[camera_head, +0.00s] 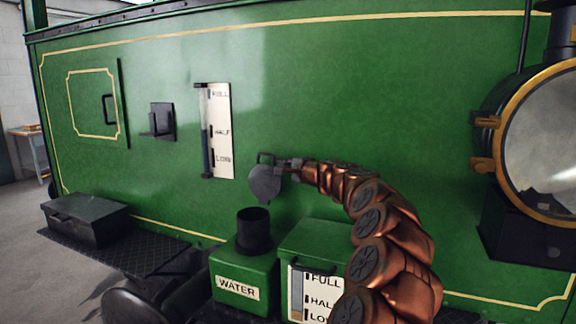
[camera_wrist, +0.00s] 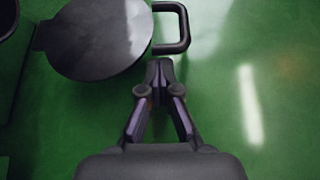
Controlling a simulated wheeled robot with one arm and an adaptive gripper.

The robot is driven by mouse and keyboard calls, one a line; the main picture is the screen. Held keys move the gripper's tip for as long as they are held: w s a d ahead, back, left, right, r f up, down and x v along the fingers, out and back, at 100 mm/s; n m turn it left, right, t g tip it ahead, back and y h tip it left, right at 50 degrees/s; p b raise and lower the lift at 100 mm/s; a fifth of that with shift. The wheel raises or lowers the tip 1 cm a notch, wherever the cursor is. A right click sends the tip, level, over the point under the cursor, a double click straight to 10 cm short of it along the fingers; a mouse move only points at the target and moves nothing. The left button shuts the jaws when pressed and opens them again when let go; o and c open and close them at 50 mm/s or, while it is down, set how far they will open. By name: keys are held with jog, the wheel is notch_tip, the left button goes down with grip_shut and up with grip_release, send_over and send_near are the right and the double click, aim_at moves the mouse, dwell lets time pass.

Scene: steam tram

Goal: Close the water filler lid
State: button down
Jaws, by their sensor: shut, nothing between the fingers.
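The water filler lid (camera_head: 265,184) is a dark round disc standing open above the black filler neck (camera_head: 254,230) on the green water tank (camera_head: 245,272), which bears a WATER label. In the wrist view the lid (camera_wrist: 97,38) is at the upper left, with its loop handle (camera_wrist: 185,30) on its right side. A dark rounded edge at the far upper left may be the filler neck. My gripper (camera_head: 281,166) is beside the lid, at its right near the handle. In the wrist view my gripper (camera_wrist: 159,68) is shut and empty, its tips just below the handle; contact is unclear.
A second green box (camera_head: 314,240) with a level gauge stands right of the water tank, under my arm. The green tram side (camera_head: 300,80) rises behind, with a tall gauge (camera_head: 218,130) and a bracket (camera_head: 161,120). A large brass-rimmed lamp (camera_head: 540,140) is at right.

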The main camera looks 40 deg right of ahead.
jog(key=shift+w+f, duration=0.15)
jog(key=shift+w, duration=0.35)
jog(key=shift+s+a+b, duration=0.1)
jog(key=shift+a+b, duration=0.05)
jog(key=shift+b, duration=0.35)
